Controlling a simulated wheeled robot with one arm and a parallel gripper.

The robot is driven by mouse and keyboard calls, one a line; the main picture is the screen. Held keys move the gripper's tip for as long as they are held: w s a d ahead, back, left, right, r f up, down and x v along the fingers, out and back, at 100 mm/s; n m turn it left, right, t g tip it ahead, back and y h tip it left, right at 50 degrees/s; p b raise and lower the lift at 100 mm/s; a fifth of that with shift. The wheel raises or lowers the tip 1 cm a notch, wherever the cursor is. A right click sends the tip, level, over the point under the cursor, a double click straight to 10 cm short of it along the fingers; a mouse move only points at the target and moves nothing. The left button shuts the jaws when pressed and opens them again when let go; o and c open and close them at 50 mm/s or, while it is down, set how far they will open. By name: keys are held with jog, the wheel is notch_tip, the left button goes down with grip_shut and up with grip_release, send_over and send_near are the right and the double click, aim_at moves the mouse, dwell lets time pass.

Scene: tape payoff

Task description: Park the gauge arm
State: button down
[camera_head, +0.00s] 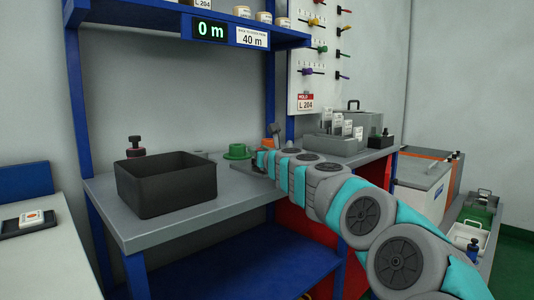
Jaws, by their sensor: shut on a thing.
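My gripper (250,168) is at the bench's right part, at the end of my grey and teal arm, which reaches in from the lower right. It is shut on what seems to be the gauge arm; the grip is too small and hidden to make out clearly. A grey tilted lever-like piece (276,130) with an orange part (268,144) stands just behind my gripper. A green round piece with a flange (237,152) sits on the bench just behind and left of the gripper.
A black open bin (166,192) stands on the grey bench (205,219), left of my gripper. A dark knob with a red band (135,147) is behind it. The display (210,30) reads 0 m, beside a 40 m sign (252,38). Grey boxes (335,143) stand right, behind my arm.

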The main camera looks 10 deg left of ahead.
jog(key=shift+s+a, duration=0.1)
jog(key=shift+a, duration=0.1)
jog(key=c, duration=0.8)
grip_release()
jog(key=shift+s, duration=0.1)
jog(key=shift+s, duration=0.1)
jog(key=shift+s+d, duration=0.15)
jog(key=shift+d, duration=0.05)
jog(key=b+v, duration=0.1)
jog(key=v, duration=0.5)
jog(key=shift+s+d+b, duration=0.15)
jog(key=shift+s+b, duration=0.15)
jog(key=shift+b, duration=0.05)
jog(key=shift+s+d, duration=0.15)
jog(key=shift+s, duration=0.1)
